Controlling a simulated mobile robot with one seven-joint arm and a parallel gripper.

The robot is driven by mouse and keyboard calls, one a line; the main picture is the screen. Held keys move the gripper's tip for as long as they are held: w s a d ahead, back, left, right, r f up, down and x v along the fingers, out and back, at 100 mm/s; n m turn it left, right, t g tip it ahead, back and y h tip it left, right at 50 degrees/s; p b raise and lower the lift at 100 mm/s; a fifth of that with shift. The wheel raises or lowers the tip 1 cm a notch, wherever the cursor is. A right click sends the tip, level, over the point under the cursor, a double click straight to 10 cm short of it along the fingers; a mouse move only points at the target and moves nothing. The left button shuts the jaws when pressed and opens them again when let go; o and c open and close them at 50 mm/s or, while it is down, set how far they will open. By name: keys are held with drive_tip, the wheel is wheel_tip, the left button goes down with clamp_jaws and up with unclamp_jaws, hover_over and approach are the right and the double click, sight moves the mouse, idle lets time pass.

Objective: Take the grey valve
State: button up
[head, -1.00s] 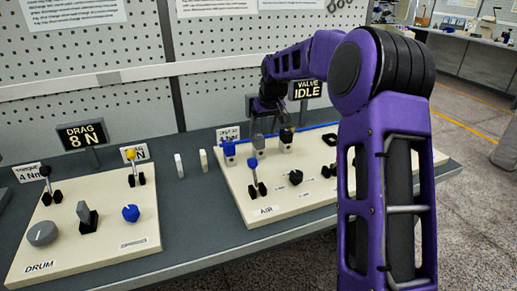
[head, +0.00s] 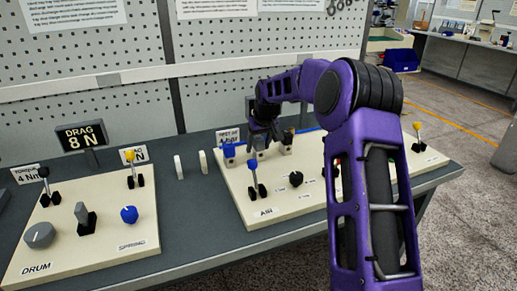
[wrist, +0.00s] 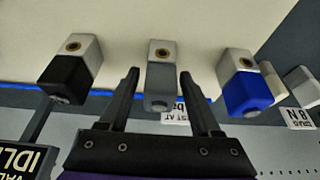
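The grey valve (wrist: 161,80) is a block with a pale upper face and a round brass-coloured port. It is in the middle of a row of three in the wrist view. My gripper (wrist: 160,73) is open, with one black finger on each side of the grey valve, and a gap shows at both sides. The black valve (wrist: 70,75) is left of it and the blue valve (wrist: 245,85) is right of it. In the head view my gripper (head: 262,136) is above the row and hides much of the grey valve. The blue valve (head: 229,151) shows beside it.
The valves stand on a cream AIR board (head: 290,207) with a blue-handled lever (head: 253,170) and a black knob (head: 296,179) in front. A VALVE IDLE sign (wrist: 25,160) is close in the wrist view. A DRUM board (head: 90,245) is at the left.

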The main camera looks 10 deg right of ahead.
clamp_jaws()
